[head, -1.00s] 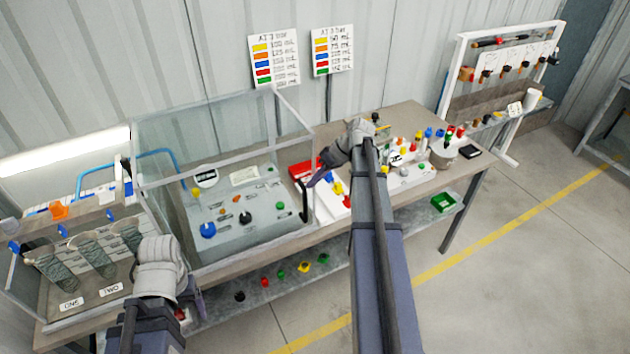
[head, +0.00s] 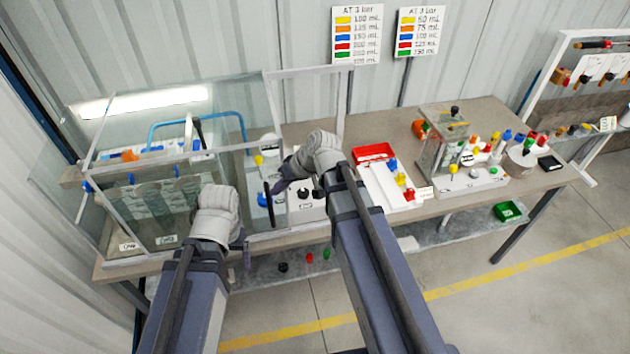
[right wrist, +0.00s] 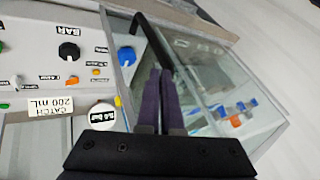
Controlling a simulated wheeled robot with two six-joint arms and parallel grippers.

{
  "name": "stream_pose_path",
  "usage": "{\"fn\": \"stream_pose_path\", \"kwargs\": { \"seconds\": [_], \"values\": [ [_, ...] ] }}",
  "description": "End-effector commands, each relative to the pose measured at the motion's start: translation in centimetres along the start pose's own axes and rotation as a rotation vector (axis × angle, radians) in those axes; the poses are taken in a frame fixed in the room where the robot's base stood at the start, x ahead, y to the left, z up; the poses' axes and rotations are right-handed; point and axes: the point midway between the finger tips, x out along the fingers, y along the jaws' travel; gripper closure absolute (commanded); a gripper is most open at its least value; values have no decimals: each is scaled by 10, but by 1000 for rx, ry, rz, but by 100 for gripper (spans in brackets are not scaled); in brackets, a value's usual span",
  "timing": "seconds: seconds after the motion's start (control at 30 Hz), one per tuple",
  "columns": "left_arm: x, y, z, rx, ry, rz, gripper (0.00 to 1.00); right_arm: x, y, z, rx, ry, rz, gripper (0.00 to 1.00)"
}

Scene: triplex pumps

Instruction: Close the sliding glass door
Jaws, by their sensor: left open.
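The sliding glass door (head: 225,115) is a clear framed panel on the bench's glass enclosure, standing over its left part, in front of the cylinders. Its black upright handle (head: 268,205) is at its right end in the head view; the black bar also shows in the right wrist view (right wrist: 152,38). My right gripper (head: 284,184) is just right of the handle, fingers together with nothing visible between them. In the right wrist view its fingertips (right wrist: 161,72) lie against or very near the bar; contact is unclear. My left gripper (head: 238,242) is open and empty at the enclosure's lower front, its fingers mostly hidden.
The white control panel (head: 305,200) is uncovered right of the door. Several cylinders stand behind the glass at left.

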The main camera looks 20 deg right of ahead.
Motion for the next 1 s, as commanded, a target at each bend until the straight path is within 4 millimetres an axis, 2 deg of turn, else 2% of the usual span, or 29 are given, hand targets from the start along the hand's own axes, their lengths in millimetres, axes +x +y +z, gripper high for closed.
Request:
{"fn": "stream_pose_path", "kwargs": {
  "seconds": [0.03, 0.2, 0.4, 0.5, 0.7, 1.0],
  "values": [
    [0, 0, 0, 0, 0, 0, 18, 11, -18, -4, -7, -1, -2, 100],
    [0, 0, 0, 0, 0, 0, 18, 38, -63, -15, -6, 0, -1, 100],
    [0, 0, 0, 0, 0, 0, 18, 62, -104, -25, -4, 1, -1, 100],
    [0, 0, 0, 0, 0, 0, 18, 70, -119, -28, -3, 1, 0, 100],
    [0, 0, 0, 0, 0, 0, 18, 80, -136, -32, 0, 3, 1, 100],
    [0, 0, 0, 0, 0, 0, 18, 84, -144, -32, 0, 1, -1, 100]
  ]
}}
